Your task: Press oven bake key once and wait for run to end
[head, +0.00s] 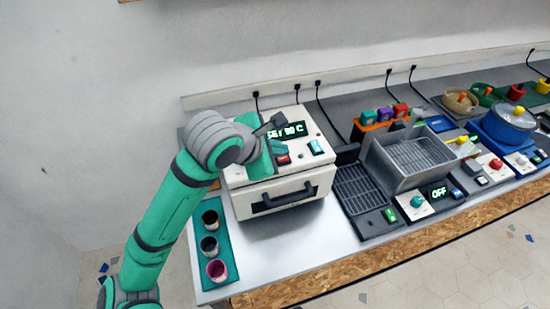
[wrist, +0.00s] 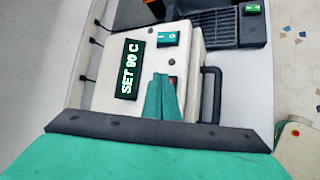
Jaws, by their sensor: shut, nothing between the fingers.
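The white oven (head: 285,192) stands at the left end of the bench, with a black handle on its front. Its display (wrist: 131,70) reads "SET 90 C" in the wrist view; in the head view my arm partly covers it. A red key (head: 283,160) and a teal rocker switch (head: 316,147) sit on the sloped panel.
A teal mat (head: 226,258) with three small cups lies left of the oven. A black grill plate (head: 361,190) and a grey basket fryer (head: 411,160) stand to the right. Cables run up the wall behind. The bench front before the oven is clear.

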